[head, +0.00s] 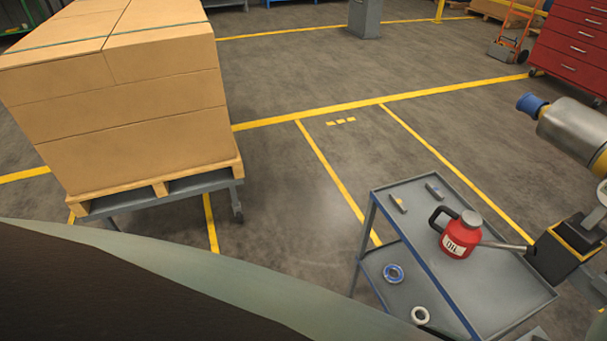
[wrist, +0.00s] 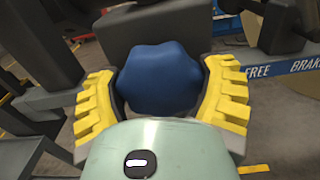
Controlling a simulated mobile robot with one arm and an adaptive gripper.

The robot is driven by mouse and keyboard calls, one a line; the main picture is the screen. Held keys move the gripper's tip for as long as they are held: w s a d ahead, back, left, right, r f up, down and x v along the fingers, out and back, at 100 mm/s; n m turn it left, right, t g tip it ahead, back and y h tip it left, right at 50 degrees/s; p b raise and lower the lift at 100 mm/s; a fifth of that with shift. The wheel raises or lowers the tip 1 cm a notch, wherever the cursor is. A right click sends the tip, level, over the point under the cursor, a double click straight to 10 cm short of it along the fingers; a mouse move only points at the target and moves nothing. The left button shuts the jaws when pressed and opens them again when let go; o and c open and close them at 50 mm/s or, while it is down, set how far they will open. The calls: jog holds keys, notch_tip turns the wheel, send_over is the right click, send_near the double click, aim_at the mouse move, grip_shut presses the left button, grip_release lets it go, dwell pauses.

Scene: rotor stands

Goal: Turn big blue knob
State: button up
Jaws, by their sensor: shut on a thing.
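The big blue knob (wrist: 160,78) is in the middle of the wrist view, rounded and lobed, in front of a dark grey block. My gripper (wrist: 163,72) has one yellow ribbed finger on each side of the knob and is shut on it. The place where the left finger meets the knob is partly hidden. In the head view I cannot clearly make out my gripper or the knob it holds.
A blue strip lettered FREE and BRAKE (wrist: 285,78) lies right of the knob, near dark parts. A grey cart (head: 490,285) carries a red oil can (head: 461,236). Boxes (head: 125,120) on a pallet stand left. Open floor (head: 290,190) lies between.

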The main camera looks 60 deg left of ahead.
jog(key=n+b, duration=0.1)
jog(key=n, duration=0.1)
jog(key=n+b, duration=0.2)
jog(key=shift+w+a+f+n, duration=0.1)
jog(key=shift+a+f+n, duration=0.1)
jog(key=shift+n, duration=0.2)
jog(key=shift+r+n+b, duration=0.1)
jog(key=shift+n+b, duration=0.75)
jog(key=shift+n, duration=0.25)
jog(key=o, duration=1.1)
jog(key=shift+d, duration=0.1)
jog(key=shift+s, duration=0.5)
jog(key=v, duration=1.1)
jog(key=shift+s, duration=0.1)
